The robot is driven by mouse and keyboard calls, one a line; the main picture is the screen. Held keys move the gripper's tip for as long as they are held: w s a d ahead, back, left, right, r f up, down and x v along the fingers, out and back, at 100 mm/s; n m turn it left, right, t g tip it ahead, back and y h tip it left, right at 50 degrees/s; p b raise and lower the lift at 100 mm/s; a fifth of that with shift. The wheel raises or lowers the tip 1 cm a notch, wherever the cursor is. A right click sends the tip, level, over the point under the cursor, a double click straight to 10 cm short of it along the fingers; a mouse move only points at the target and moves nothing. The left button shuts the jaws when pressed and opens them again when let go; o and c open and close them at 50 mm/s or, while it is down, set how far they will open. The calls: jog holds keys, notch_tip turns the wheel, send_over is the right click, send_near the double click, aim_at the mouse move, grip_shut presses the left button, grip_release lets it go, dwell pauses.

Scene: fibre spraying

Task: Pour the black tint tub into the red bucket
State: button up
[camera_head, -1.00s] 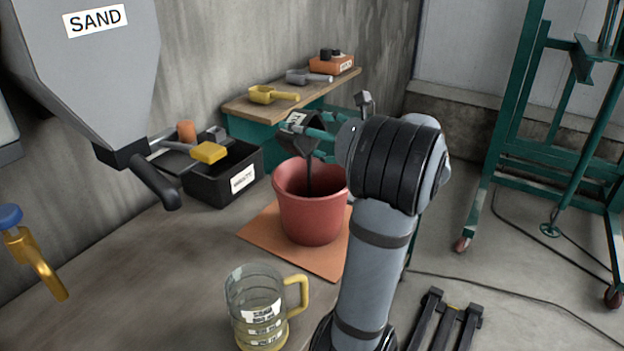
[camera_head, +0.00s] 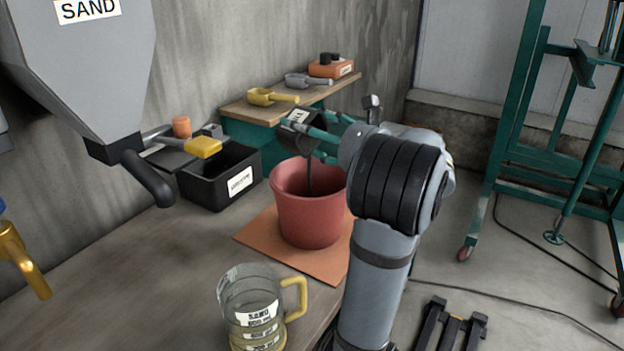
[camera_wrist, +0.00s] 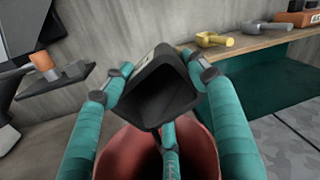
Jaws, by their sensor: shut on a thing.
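The black tint tub (camera_head: 297,132) is held tilted above the red bucket (camera_head: 309,217), with its mouth turned down over the opening. A dark stream runs from the tub down into the bucket. My gripper (camera_head: 318,140) is shut on the tub. In the wrist view, the teal fingers of my gripper (camera_wrist: 155,100) hold the tub (camera_wrist: 158,92) from both sides, and its dark hollow inside shows. The bucket (camera_wrist: 118,158) is below it. The bucket stands upright on an orange mat (camera_head: 262,243). The level inside the bucket is hidden.
A clear jug with a yellow handle (camera_head: 250,303) stands near the front of the table. A black labelled bin (camera_head: 212,184) is left of the bucket. The grey SAND hopper (camera_head: 82,70) hangs at upper left. A shelf with scoops (camera_head: 262,105) is behind.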

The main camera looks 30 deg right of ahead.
aim_at(314, 115)
jog(key=shift+s+r+t+b, duration=0.1)
jog(key=shift+s+t+b, duration=0.5)
jog(key=shift+b, duration=1.75)
jog(key=shift+s+d+r+t+y+b, duration=0.1)
jog(key=shift+s+r+t+y+b, duration=0.15)
jog(key=shift+r+t+b, duration=0.55)
jog(key=shift+s+d+r+t+y+b, duration=0.15)
jog(key=shift+r+t+y+b, duration=0.1)
jog(key=shift+b, duration=0.95)
jog(key=shift+s+d+r+t+y+b, duration=0.1)
jog(key=shift+s+r+t+y+b, duration=0.1)
jog(key=shift+r+t+b, duration=0.6)
